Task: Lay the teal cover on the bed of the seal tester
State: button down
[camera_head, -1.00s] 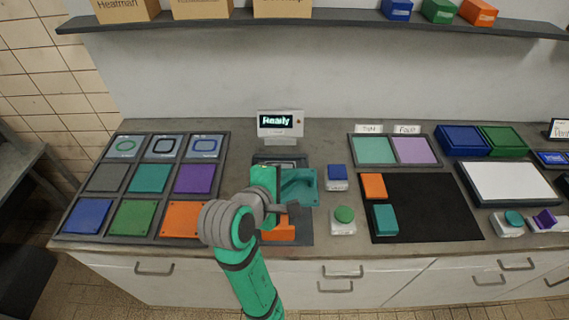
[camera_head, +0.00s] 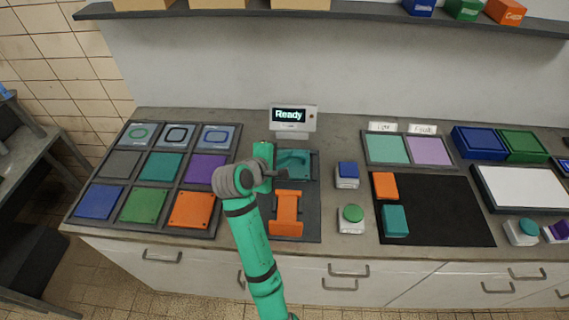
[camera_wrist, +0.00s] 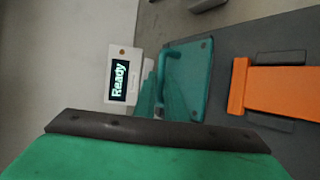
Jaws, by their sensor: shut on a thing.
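The teal cover (camera_head: 296,160), a flat plate with a raised handle, is at the back part of the seal tester's grey base (camera_head: 309,228), below its Ready display (camera_head: 290,114). My gripper (camera_head: 275,171) is at the cover's left side, partly hidden by my arm. The wrist view shows the cover (camera_wrist: 196,72) with bolts at its corners and my gripper (camera_wrist: 165,82) shut on its handle. The plate looks about level with the bed, but I cannot tell whether it touches. Most of the bed is hidden under it.
An orange handled part (camera_head: 287,212) lies at the front of the base. A blue button (camera_head: 347,170) and a green button (camera_head: 352,213) stand to the right. A plate rack (camera_head: 100,173) is at left. A black mat (camera_head: 440,210) holds orange and teal blocks.

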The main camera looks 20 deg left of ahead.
jog(key=shift+w+a+f, duration=0.2)
jog(key=shift+w+f, duration=0.2)
jog(key=shift+f, duration=1.55)
jog(key=c, duration=1.8)
grip_release()
jog(key=shift+f, duration=0.1)
jog(key=v, duration=1.2)
jog(key=shift+a, duration=0.1)
